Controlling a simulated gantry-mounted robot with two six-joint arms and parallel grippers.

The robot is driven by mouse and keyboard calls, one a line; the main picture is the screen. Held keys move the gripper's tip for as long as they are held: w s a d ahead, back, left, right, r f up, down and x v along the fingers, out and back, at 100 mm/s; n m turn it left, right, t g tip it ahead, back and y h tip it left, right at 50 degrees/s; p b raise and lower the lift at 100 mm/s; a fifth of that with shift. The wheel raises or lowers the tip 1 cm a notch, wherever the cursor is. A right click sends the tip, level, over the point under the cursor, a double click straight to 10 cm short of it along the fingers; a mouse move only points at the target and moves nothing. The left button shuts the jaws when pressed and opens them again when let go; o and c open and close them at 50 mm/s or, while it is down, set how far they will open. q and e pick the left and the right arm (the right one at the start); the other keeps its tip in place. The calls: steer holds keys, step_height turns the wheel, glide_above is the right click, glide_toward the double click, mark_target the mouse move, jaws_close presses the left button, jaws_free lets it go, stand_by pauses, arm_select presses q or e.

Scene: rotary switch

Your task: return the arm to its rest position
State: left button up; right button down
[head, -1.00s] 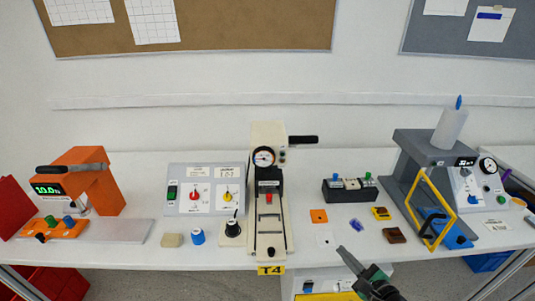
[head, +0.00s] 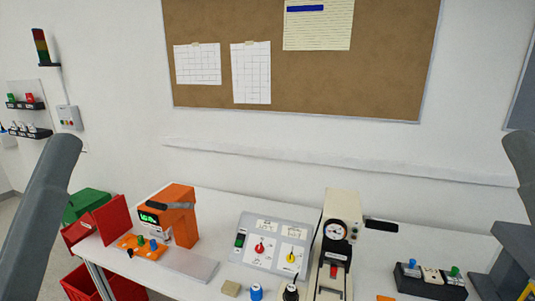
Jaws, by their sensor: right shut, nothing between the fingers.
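A dark grey part of my right arm (head: 520,165) shows upright at the right edge in the head view. My right gripper is shut and holds nothing; its fingertips cannot be made out. A similar grey part of my left arm (head: 40,215) slants up at the left edge; its jaws do not show.
The white bench (head: 215,228) carries an orange device (head: 180,204), a cream gauge press (head: 341,205) and a black block with buttons (head: 430,284). A grey machine (head: 508,280) is cut off at lower right. Red bins (head: 97,226) stand at left. The air above the bench is clear.

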step_height(320, 180, up, 37)
steer(key=p, duration=3.3)
steer(key=shift+r+y, duration=0.15)
steer(key=shift+y, duration=0.15)
steer(key=shift+w, duration=0.1)
